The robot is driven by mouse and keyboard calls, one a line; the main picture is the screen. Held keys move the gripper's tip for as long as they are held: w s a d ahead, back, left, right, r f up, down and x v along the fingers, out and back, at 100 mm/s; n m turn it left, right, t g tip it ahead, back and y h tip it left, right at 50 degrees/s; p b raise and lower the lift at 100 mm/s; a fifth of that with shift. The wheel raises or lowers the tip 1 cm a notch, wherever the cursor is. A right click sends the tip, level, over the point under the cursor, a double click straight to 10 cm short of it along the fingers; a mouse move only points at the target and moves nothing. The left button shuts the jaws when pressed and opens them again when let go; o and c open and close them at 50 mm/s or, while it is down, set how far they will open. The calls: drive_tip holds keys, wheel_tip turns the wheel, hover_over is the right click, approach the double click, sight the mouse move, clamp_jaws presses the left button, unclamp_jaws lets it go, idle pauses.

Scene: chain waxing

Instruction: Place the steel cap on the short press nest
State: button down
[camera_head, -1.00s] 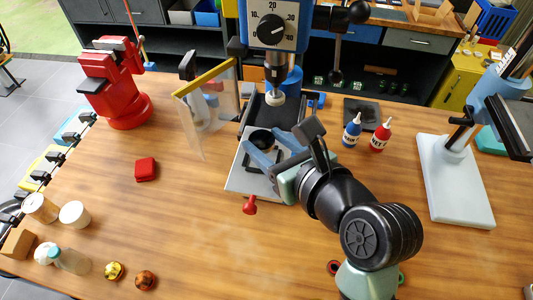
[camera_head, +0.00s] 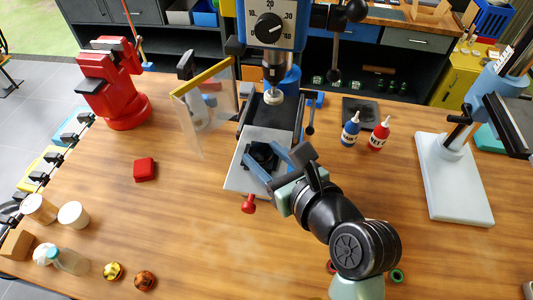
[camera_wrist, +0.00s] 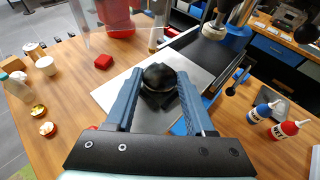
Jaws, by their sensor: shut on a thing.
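My gripper (camera_wrist: 157,88) is shut on a dark, shiny round cap, which I take to be the steel cap (camera_wrist: 159,75). In the head view my gripper (camera_head: 268,160) is over the pale plate at the foot of the blue press. A black block, seemingly the short press nest (camera_wrist: 158,99), shows directly below the cap in the wrist view. The cap and fingers hide much of the nest. I cannot tell whether the cap touches it.
The press ram (camera_head: 274,97) hangs behind my gripper, with a clear guard (camera_head: 203,115) at its left. A red knob (camera_head: 249,204) projects from the plate's front. Blue (camera_head: 351,130) and red (camera_head: 380,134) bottles stand right. Gold (camera_head: 113,271) and copper (camera_head: 145,280) caps lie front left.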

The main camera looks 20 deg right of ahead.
drive_tip(key=shift+c, duration=1.3)
unclamp_jaws()
drive_tip(key=shift+s+f, duration=0.15)
drive_tip(key=shift+f, duration=0.65)
drive_tip(key=shift+r, duration=0.45)
drive_tip(key=shift+s+d+r, duration=0.1)
drive_tip(key=shift+s+r, duration=0.15)
drive_tip(key=r+p+v, duration=0.1)
drive_tip(key=v, duration=1)
